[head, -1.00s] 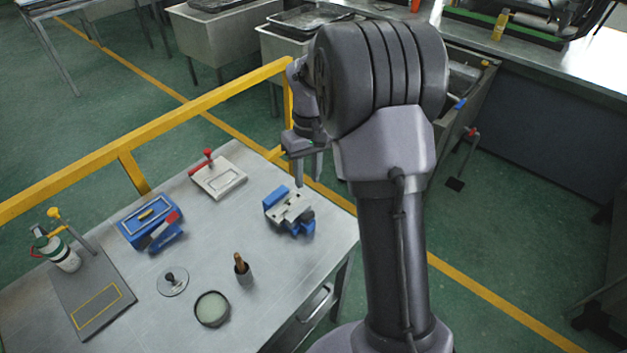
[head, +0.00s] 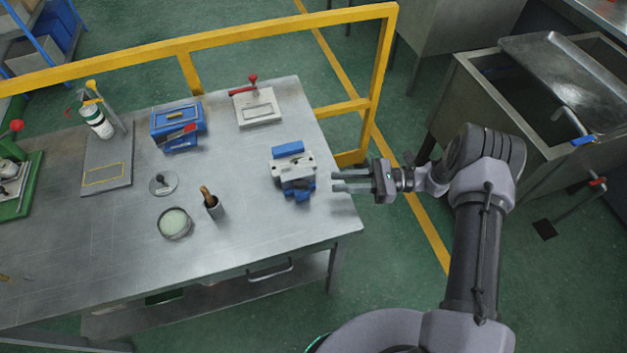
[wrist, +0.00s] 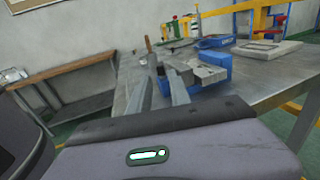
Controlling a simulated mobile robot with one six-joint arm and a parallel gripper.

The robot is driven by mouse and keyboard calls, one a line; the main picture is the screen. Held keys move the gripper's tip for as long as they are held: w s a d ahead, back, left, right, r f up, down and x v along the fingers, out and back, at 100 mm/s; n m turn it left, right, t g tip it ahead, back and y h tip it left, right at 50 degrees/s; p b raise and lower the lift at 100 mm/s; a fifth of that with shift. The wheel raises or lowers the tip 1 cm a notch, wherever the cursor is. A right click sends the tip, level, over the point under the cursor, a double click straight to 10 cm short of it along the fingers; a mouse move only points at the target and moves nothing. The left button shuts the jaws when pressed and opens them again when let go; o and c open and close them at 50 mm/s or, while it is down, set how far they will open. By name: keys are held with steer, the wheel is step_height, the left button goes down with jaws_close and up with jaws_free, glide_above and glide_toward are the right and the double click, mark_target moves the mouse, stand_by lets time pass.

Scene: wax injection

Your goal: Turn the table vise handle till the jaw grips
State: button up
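The table vise (head: 292,172), blue with pale metal jaws, stands near the right end of the steel table (head: 250,238). It also shows just beyond the fingertips in the wrist view (wrist: 206,72). I cannot clearly make out its handle in either view. My gripper (head: 334,182) is to the right of the vise, at the table's right edge, fingers pointing left toward it. The two fingers are apart with nothing between them, and a gap separates them from the vise in the head view.
A clamp plate with a red handle (head: 256,108), a blue box (head: 178,127), a round tin (head: 174,223) and a brush pot (head: 214,208) stand on the table. A yellow rail (head: 230,38) runs behind. A steel sink (head: 470,95) stands to the right.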

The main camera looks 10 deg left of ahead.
mark_target(307, 183)
steer(key=x, duration=0.9)
steer(key=shift+a+f, duration=0.1)
steer(key=shift+a, duration=0.05)
jaws_close()
